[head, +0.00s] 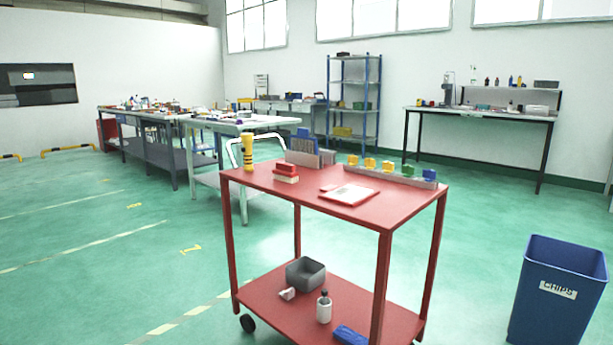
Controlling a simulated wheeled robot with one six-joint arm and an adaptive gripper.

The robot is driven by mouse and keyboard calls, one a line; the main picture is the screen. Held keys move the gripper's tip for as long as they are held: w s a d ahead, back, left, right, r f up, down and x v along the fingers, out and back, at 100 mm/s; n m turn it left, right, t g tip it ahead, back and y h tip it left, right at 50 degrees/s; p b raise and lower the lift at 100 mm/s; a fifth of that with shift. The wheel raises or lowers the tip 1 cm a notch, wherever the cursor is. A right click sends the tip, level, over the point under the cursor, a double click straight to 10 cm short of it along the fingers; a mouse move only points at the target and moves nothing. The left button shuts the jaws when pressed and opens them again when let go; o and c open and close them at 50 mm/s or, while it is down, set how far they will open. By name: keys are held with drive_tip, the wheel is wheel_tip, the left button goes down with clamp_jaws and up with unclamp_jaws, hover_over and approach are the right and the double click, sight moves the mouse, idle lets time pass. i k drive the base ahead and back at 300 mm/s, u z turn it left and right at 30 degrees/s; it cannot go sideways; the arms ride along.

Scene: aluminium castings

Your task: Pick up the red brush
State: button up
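A red cart (400,208) stands in front of me. On its top, at the left, sits a small block-like thing with a red upper part and pale layers below, which looks like the red brush (286,171). It is small in the view, so I cannot be sure of its shape. It lies apart from the yellow upright tool (248,153) to its left. My gripper is not in view.
A grey file holder (302,157), a white card with red edges (349,195) and a rail with coloured pieces (395,176) share the cart top. The lower shelf holds a grey bin (306,273) and a bottle (324,307). A blue chips bin (556,295) stands right. Floor at left is clear.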

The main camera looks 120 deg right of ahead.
sight(285, 171)
drive_tip(key=z, duration=4.25)
